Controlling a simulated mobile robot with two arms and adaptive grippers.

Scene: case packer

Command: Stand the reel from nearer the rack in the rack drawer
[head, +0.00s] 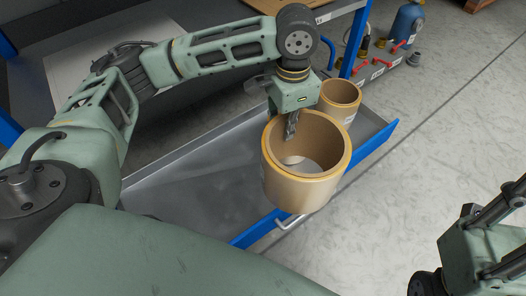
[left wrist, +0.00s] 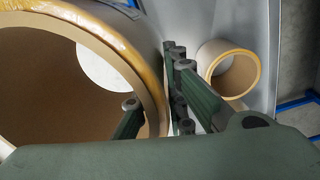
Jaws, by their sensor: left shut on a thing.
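My left gripper (head: 292,126) is shut on the wall of a tan reel (head: 302,185), a wide hollow ring. In the left wrist view one finger is inside the reel (left wrist: 150,75) and the other outside it. The reel's open end faces up, and it appears held above the front part of the open rack drawer (head: 185,190). A second tan reel (head: 342,98) is at the drawer's right end, open end up; it also shows in the left wrist view (left wrist: 228,68). My right gripper (head: 490,235) is partly in view at the lower right, its fingertips cut off.
The drawer has a blue front (head: 375,143) with a pale handle (head: 288,222). Its left part is bare. A blue bottle-like container (head: 407,24) and several small red-handled items (head: 377,73) stand beyond the drawer. The grey floor (head: 430,150) at right is clear.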

